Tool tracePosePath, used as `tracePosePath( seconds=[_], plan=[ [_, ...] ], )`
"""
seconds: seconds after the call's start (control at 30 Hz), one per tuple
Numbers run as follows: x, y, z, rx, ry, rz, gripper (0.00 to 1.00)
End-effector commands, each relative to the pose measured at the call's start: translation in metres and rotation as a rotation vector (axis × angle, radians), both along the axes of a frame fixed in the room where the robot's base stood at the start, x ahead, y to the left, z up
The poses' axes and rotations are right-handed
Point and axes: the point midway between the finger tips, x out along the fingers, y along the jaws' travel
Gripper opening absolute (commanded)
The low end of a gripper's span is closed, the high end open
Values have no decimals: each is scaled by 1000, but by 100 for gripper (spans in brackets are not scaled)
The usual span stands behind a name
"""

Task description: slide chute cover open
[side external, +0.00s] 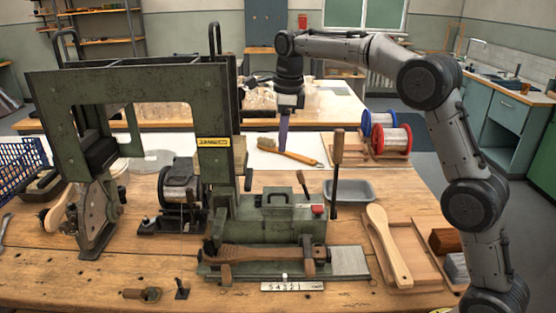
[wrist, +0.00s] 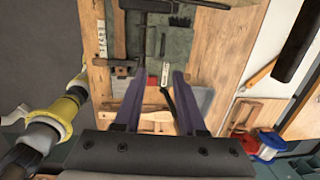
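The green tufting machine (side external: 270,222) stands on the wooden bench. A small handled lid (side external: 280,196) sits on top of its low housing, beside a red button (side external: 318,210). I cannot tell for sure which part is the chute cover, or whether it is open. My gripper (side external: 284,128) hangs fingers down, well above and behind the housing in the side view, touching nothing visible. In the wrist view my gripper (wrist: 149,75) has its two purple fingers spread apart with nothing between them.
A tall green frame (side external: 215,145) rises left of my gripper. A black lever with a wooden grip (side external: 338,150) stands upright at the housing's right. A wooden brush (side external: 287,152) lies behind. Wire spools (side external: 392,141), a grey tray (side external: 348,191) and a wooden paddle (side external: 388,245) are at right.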

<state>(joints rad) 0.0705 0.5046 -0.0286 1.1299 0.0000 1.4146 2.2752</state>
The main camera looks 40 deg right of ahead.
Motion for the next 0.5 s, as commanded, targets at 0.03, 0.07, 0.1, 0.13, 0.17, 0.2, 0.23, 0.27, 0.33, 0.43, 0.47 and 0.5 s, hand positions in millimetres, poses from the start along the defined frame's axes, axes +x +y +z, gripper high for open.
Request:
tracePosePath(
  seconds=[0.03, 0.07, 0.1, 0.13, 0.17, 0.2, 0.23, 0.27, 0.33, 0.43, 0.47, 0.5],
  plan=[
    [11, -3, -19, 2, 25, -3, 40],
    [16, -4, -28, 3, 37, -4, 40],
    [21, -6, -40, 4, 53, -6, 40],
    [23, -6, -47, 4, 65, -7, 40],
    [25, -7, -55, 6, 78, -8, 40],
    [25, -8, -64, 7, 95, -9, 40],
    [26, -9, -69, 8, 104, -9, 40],
    [26, -9, -73, 9, 110, -10, 40],
    [26, -10, -79, 9, 121, -11, 40],
    [26, -11, -85, 9, 124, -12, 40],
    [25, -10, -87, 10, 124, -12, 40],
    [25, -10, -90, 9, 124, -11, 40]
  ],
)
